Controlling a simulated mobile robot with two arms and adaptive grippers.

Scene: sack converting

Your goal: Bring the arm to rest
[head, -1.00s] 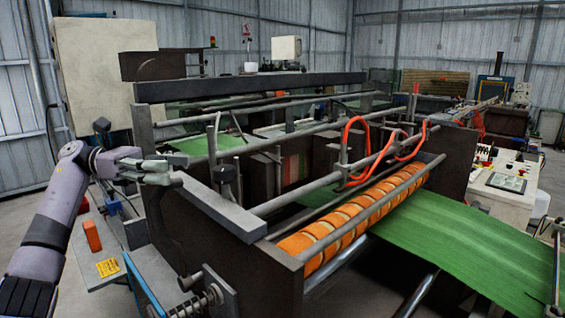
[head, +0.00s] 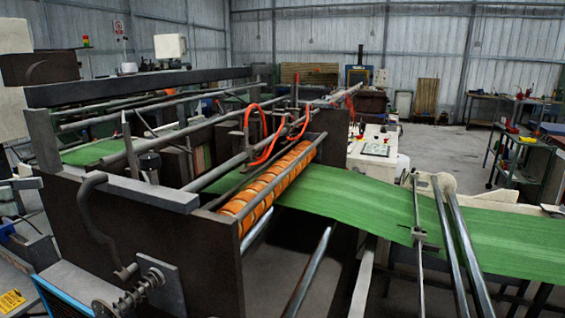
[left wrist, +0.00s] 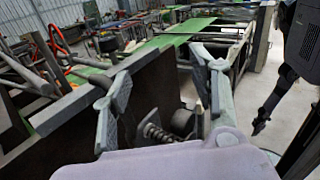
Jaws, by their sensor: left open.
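My left gripper (head: 28,184) shows at the left edge of the head view, cut off by the frame, beside the dark side plate of the sack machine (head: 140,235). In the left wrist view its two fingers stand wide apart, and the gripper (left wrist: 160,72) is open with nothing between the fingers. The machine's dark plate and a spring-loaded shaft (left wrist: 155,132) lie beyond the fingers. I cannot tell from these views whether a finger touches the machine.
A grey bar (head: 135,193) and a curved handle (head: 88,215) stick out on the machine's near side. An orange-banded roller (head: 270,185) feeds a green sheet (head: 360,200) to the right. Open floor (head: 440,150) shows at the back right.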

